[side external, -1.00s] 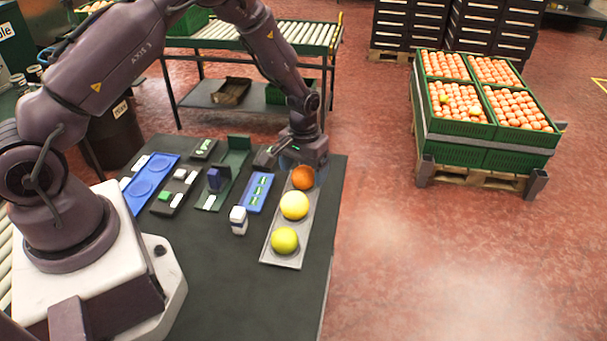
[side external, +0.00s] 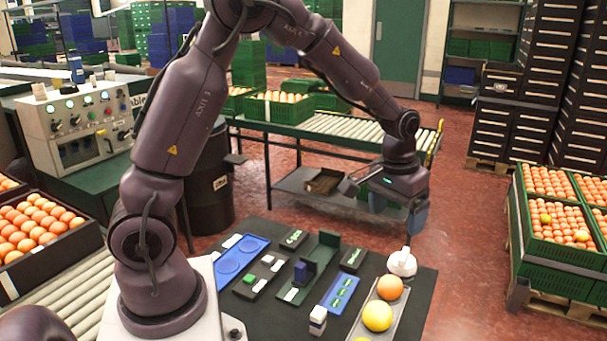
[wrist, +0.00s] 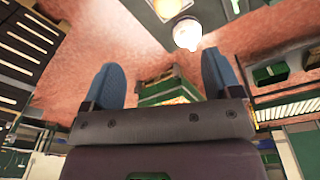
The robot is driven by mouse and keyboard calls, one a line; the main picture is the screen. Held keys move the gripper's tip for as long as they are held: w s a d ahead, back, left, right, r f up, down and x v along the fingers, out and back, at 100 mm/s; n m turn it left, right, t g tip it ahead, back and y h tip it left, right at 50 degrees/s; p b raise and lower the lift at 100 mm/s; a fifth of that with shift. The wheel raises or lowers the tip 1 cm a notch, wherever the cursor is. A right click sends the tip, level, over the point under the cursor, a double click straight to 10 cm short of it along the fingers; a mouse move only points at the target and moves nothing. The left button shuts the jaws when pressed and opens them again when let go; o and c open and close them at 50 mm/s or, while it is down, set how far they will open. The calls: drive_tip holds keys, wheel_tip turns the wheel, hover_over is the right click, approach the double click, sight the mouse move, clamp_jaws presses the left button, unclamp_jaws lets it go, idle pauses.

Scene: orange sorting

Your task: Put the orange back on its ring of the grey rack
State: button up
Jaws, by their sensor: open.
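The grey rack (side external: 400,309) lies at the right side of the dark table. The orange (side external: 390,287) sits at its far end, on the rack as far as I can tell; its ring is hidden under it. A larger yellow fruit (side external: 377,316) is nearer on the rack, and another yellow fruit (side external: 362,339) is cut off by the bottom edge. My gripper (side external: 417,213) is raised above the far end of the rack, clear of the orange. In the wrist view its blue fingers (wrist: 162,70) are wide apart with nothing between them.
A small white rounded object (side external: 402,262) stands just beyond the orange. Left of the rack are a blue tray with green markings (side external: 340,292), a white-topped block (side external: 317,319) and a green stand (side external: 320,258).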

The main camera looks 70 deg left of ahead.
drive_tip(key=s+d+r+m+t, duration=0.2)
drive_tip(key=s+d+r+t, duration=0.1)
drive_tip(key=s+r, duration=0.85)
drive_tip(key=s+d+r+m+t, duration=0.1)
drive_tip(key=s+r, duration=0.1)
drive_tip(key=s, duration=0.7)
drive_tip(key=shift+s+d+r+m+t, duration=0.15)
drive_tip(key=shift+s+d+m+t, duration=0.15)
drive_tip(key=shift+d+m, duration=0.1)
